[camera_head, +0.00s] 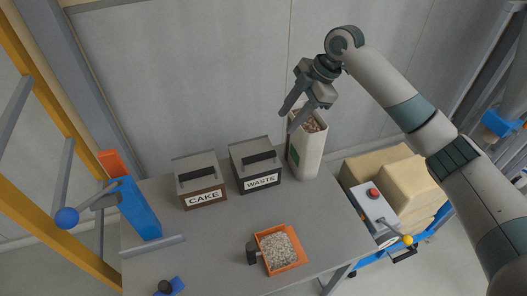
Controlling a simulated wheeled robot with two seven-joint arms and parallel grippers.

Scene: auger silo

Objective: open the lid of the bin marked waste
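The bin marked WASTE (262,182) stands at the back of the grey table, with its name on a white front label. Its grey lid (248,147) is closed and has a black bar handle (259,157). My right gripper (291,121) is above and to the right of this bin, over the open top of a white bag. Its two fingers are apart and point down to the left, with nothing seen between them. My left gripper is not in view.
A similar closed bin marked CAKE (204,199) stands just left of the waste bin. The white bag (308,153) of pellets stands close on its right. An orange tray (296,258) of pale grains lies in front. A blue post (139,209) stands at the left. The middle of the table (215,232) is clear.

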